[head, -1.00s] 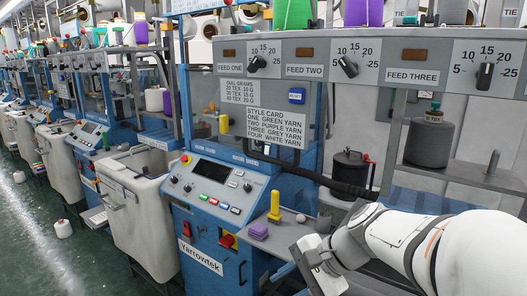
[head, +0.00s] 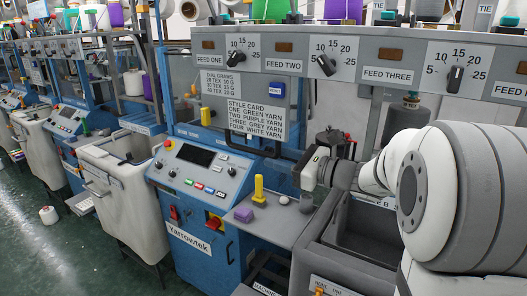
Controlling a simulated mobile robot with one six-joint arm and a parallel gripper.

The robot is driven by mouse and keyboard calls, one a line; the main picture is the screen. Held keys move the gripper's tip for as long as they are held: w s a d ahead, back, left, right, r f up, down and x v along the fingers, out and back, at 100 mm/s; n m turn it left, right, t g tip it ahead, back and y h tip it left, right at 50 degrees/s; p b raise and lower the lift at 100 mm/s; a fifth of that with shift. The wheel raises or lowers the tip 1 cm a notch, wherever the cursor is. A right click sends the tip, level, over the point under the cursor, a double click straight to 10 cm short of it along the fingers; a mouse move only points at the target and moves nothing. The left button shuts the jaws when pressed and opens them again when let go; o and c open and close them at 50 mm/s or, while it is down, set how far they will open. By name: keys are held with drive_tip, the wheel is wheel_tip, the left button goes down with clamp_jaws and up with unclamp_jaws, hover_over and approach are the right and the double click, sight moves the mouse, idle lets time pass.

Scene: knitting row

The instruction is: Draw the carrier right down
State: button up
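No part in the head view is labelled as the carrier, and I cannot tell for sure which part it is. A small yellow piece (head: 206,116) sits upright on the blue machine, left of the style card (head: 256,120). A yellow upright peg (head: 259,188) stands on the grey side shelf (head: 282,228), beside a purple block (head: 243,214). My gripper (head: 306,169) is right of the peg, near the shelf's back right, pointing left. It appears apart from the peg. Its fingers are too small and turned to show whether they are open.
A dark round pot (head: 331,139) stands just behind my gripper. The blue control panel (head: 204,171) is to the left. The feed-dial beam (head: 290,50) runs above. A grey open bin (head: 350,240) lies below my arm. A cream bin (head: 124,190) stands left.

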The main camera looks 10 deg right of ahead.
drive_tip(key=p+x, duration=0.1)
drive_tip(key=x, duration=0.3)
drive_tip(key=shift+w+a, duration=0.25)
drive_tip(key=shift+a, duration=0.1)
drive_tip(key=shift+c, duration=0.2)
clamp_jaws()
